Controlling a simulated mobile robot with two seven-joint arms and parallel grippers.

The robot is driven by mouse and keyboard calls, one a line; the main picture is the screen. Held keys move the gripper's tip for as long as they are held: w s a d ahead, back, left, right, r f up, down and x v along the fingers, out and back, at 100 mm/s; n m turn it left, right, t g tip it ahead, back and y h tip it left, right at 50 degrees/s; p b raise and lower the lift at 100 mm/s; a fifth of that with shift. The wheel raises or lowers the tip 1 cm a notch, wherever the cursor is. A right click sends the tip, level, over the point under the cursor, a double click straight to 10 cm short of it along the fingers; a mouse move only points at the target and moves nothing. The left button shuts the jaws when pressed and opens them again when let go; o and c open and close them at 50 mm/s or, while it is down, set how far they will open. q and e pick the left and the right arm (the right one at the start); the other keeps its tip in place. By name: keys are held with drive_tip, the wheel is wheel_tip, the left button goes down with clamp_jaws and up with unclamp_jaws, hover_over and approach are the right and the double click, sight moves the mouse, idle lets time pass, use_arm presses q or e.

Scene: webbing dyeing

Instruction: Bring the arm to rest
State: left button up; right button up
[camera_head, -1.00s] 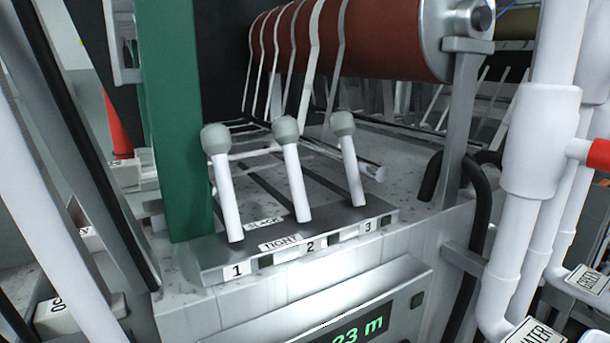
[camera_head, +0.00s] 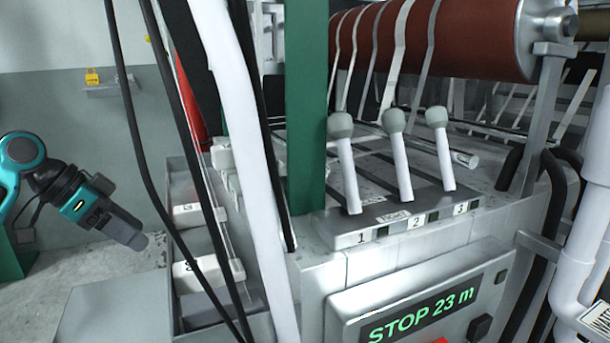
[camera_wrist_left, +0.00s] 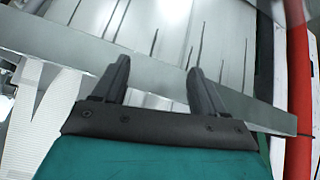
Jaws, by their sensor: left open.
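My left gripper (camera_head: 134,239) hangs at the far left of the head view, on a teal and black arm, well away from the levers. Its two dark fingers stand apart with nothing between them in the left wrist view (camera_wrist_left: 157,80). My right gripper is in neither view.
Three white levers with grey knobs, 1 (camera_head: 347,175), 2 (camera_head: 402,165) and 3 (camera_head: 443,160), stand on a numbered block. Below, a display (camera_head: 423,313) reads "STOP 23 m".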

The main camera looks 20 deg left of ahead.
use_arm(q)
drive_tip(key=s+d+f+g+y, duration=0.1)
drive_tip(key=s+d+f, duration=0.1)
drive_tip(key=d+f, duration=0.35)
drive_tip(key=s+d+f+n+g+y, duration=0.1)
drive_tip(key=s+d+f, duration=0.15)
drive_tip(key=f, duration=0.65)
drive_tip(key=s+d+f+g+y, duration=0.1)
drive_tip(key=s+d+f, duration=0.25)
drive_tip(key=f, duration=0.45)
drive_tip(key=s+d+f+n+t+y, duration=0.1)
drive_tip(key=s+d+f+n+y, duration=0.25)
drive_tip(key=s+d, duration=0.9)
drive_tip(key=w+d+r+t+h+p, duration=0.1)
drive_tip(key=w+t+h+p, duration=0.1)
drive_tip(key=w+t+p, duration=0.4)
drive_tip(key=t+p, duration=0.1)
drive_tip(key=p, duration=0.3)
drive_tip(key=shift+w+r+h+p, duration=0.2)
drive_tip(key=shift+w+h+p, duration=0.1)
drive_tip(key=shift+h, duration=0.05)
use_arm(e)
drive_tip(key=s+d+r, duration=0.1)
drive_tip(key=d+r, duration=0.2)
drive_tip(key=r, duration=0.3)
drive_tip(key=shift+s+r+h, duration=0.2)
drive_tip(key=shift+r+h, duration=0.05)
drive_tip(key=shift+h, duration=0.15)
